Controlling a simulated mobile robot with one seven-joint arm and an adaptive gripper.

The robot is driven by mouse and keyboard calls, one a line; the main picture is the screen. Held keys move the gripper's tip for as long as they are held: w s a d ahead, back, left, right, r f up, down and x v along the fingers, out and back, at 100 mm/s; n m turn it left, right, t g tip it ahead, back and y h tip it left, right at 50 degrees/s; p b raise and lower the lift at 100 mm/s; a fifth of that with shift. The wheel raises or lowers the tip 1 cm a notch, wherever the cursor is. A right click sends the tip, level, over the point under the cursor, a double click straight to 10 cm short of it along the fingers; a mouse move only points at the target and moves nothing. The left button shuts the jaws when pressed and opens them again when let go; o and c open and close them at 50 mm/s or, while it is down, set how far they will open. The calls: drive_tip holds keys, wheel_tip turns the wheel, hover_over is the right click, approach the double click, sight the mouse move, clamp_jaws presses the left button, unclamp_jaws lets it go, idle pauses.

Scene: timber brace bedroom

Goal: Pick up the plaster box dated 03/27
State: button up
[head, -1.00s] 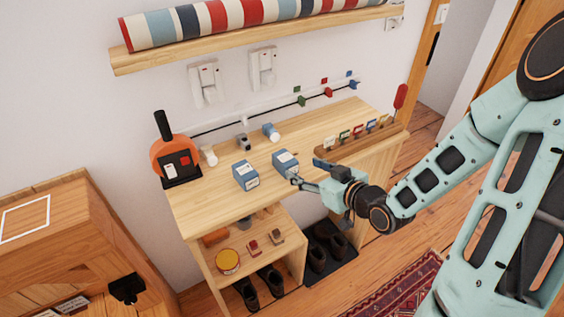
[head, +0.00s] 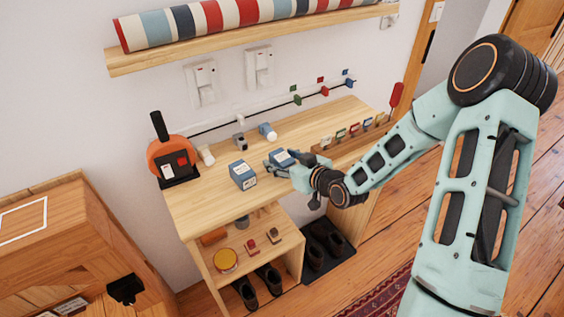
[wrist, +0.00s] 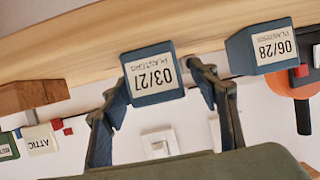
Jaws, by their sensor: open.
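The plaster box dated 03/27 (wrist: 152,74) is blue with a white label. In the wrist view its label appears upside down. In the head view this box (head: 284,156) stands on the wooden desk top (head: 210,207), partly hidden by my gripper (head: 281,166). My gripper is open, and in the wrist view its two fingers (wrist: 158,90) stand one on each side of the box. I cannot tell whether either finger touches it.
A similar blue box labelled 06/28 (wrist: 262,48) stands close by, left of the dated box in the head view (head: 242,174). A rack with coloured tags (head: 350,135) is to the right, and an orange object (head: 165,157) is at the left.

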drive_tip(key=c, duration=1.2)
drive_tip(key=shift+c, duration=0.4)
drive_tip(key=shift+r, duration=0.15)
